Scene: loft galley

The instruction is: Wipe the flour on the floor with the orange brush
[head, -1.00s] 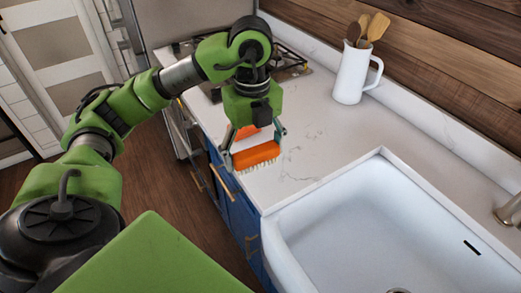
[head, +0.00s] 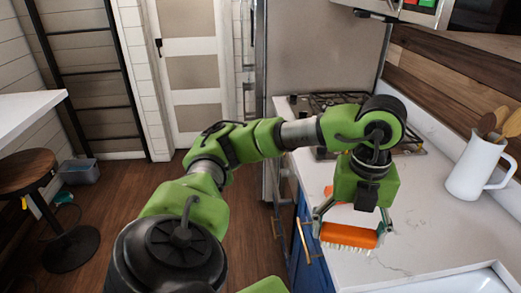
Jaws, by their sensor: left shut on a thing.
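The orange brush (head: 349,236) has pale bristles pointing down. My left gripper (head: 350,222) is shut on it and holds it over the near left part of the white counter, close to the counter's front edge. I cannot tell whether the bristles touch the counter. No flour shows on the visible part of the floor (head: 150,215). My right gripper is not in view.
A stool (head: 70,245) and a small grey bin (head: 78,172) stand at the left, by a white table (head: 25,112). The stove (head: 340,105), white pitcher (head: 474,168) and sink (head: 480,284) are at the right. The dark wood floor between is mostly clear.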

